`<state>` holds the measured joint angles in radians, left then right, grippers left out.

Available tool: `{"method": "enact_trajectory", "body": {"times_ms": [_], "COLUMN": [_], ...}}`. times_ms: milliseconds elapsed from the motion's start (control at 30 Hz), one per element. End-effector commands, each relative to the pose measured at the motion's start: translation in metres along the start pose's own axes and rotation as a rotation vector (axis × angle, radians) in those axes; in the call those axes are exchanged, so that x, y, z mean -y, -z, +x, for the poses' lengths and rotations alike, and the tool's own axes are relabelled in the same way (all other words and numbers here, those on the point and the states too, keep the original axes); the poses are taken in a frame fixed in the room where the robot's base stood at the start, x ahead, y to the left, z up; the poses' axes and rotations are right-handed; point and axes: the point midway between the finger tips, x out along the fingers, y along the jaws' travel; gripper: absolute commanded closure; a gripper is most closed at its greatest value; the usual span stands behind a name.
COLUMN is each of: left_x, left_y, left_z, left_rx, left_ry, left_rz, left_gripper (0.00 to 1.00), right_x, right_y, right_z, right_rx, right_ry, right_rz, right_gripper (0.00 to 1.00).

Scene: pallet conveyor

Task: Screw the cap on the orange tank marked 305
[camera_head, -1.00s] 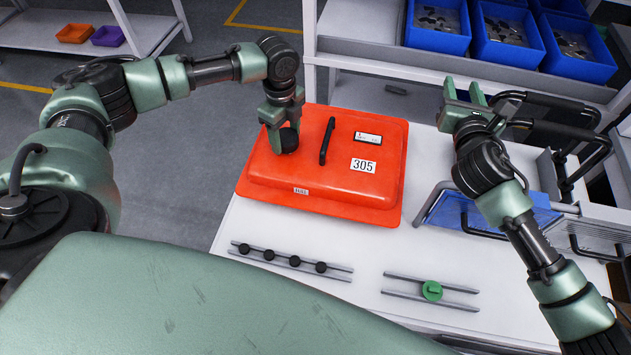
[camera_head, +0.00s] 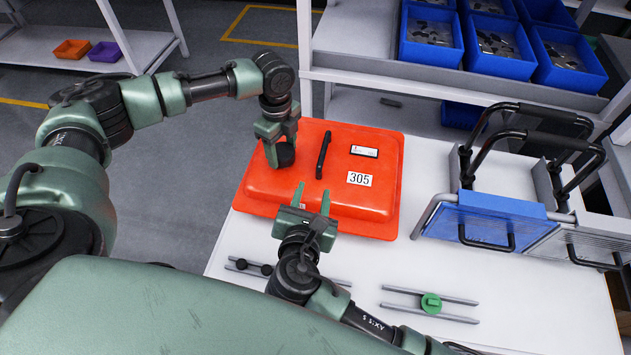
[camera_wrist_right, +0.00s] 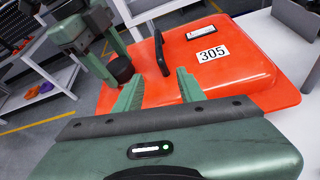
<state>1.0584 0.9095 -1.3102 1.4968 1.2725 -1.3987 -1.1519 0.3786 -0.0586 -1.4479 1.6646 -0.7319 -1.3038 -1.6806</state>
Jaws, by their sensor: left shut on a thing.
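The orange tank (camera_head: 385,200) marked 305 lies on the white table, with a black handle on top; it also shows in the right wrist view (camera_wrist_right: 245,75). My left gripper (camera_head: 284,158) points down at the tank's left part, shut on a black cap (camera_head: 286,156). The cap also shows in the right wrist view (camera_wrist_right: 121,68); whether it touches the tank's opening cannot be told. My right gripper (camera_head: 313,198) is open and empty at the tank's front edge, its fingers pointing toward the tank; they also show in the right wrist view (camera_wrist_right: 158,92).
A rail with black caps (camera_head: 241,263) lies at the front, partly hidden by my right arm. Another rail holds a green cap (camera_head: 431,302). A blue-topped rack with black handles (camera_head: 503,207) stands at the right. Blue bins (camera_head: 568,58) stand on the back shelf.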

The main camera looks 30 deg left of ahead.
Motion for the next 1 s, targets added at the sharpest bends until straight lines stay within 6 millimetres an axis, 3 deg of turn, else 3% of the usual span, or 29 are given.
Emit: {"method": "enact_trajectory", "body": {"times_ms": [533,700,1000], "left_x": [0.001,0.001,0.001], "left_y": [0.000,0.000,0.000], "left_z": [-0.001,-0.001,-0.001], "left_rx": [0.000,0.000,0.000], "left_ry": [0.002,0.002,0.002], "left_rz": [0.000,0.000,0.000], "left_gripper": [0.83,0.83,0.83], "right_x": [0.001,0.001,0.001], "right_y": [-0.001,-0.001,0.000], "right_z": [0.095,0.108,0.112], "right_rx": [0.001,0.000,-0.001], "right_ry": [0.001,-0.001,-0.001], "right_rz": [-0.004,-0.003,-0.002], "right_gripper": [0.60,0.60,0.60]}}
